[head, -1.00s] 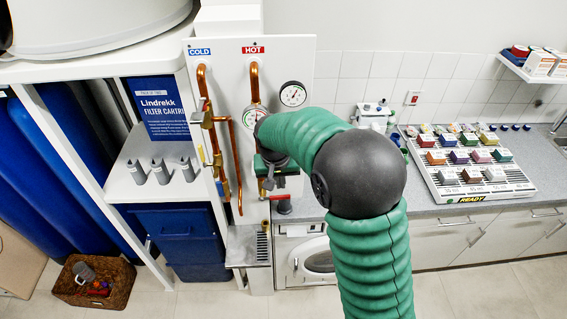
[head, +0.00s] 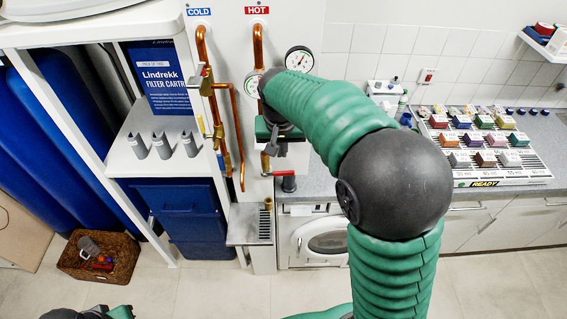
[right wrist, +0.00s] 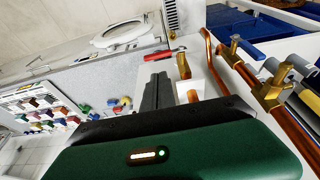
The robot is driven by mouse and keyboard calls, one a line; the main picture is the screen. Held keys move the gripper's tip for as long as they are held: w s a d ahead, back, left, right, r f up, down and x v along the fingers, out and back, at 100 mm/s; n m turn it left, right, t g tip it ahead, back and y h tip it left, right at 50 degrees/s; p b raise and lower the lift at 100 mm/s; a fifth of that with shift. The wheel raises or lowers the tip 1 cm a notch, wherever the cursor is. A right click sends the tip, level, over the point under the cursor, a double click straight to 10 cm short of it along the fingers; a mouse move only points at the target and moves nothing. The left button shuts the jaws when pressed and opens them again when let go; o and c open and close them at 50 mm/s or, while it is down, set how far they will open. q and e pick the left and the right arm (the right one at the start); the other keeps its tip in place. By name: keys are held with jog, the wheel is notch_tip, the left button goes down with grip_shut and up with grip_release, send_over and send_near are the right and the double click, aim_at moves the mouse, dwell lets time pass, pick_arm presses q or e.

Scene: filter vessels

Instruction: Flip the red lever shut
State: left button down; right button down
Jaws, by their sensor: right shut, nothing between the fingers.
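The red lever (head: 284,173) sticks out to the right, roughly level, from a brass valve (head: 265,163) under the HOT copper pipe. In the right wrist view the red lever (right wrist: 163,54) lies just beyond my fingertips, beside the brass valve (right wrist: 183,66). My right gripper (head: 275,148) is shut and empty, its dark fingers pointing down just above the valve and lever. In the right wrist view the fingers (right wrist: 158,90) are together; I cannot tell if they touch the lever.
A COLD copper pipe (head: 205,95) with a brass valve runs left of the HOT pipe (head: 258,50). A gauge (head: 299,59) sits on the white panel. A grilled drain (head: 264,226) stands below. A shelf with grey cartridges (head: 162,145) is left; a READY rack (head: 495,170) stands right.

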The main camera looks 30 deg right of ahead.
aim_at(286, 171)
jog(key=p+x, duration=0.1)
jog(key=x, duration=0.5)
jog(key=s+p+x, duration=0.1)
jog(key=x, duration=0.1)
jog(key=shift+d+f+p, duration=0.15)
jog(key=shift+f+p, duration=0.2)
jog(key=shift+f, duration=0.2)
jog(key=shift+s+f+b, duration=0.1)
jog(key=shift+f+b, duration=0.65)
jog(key=shift+f, duration=0.05)
jog(key=shift+s+r, duration=0.2)
jog(key=shift+s, duration=0.15)
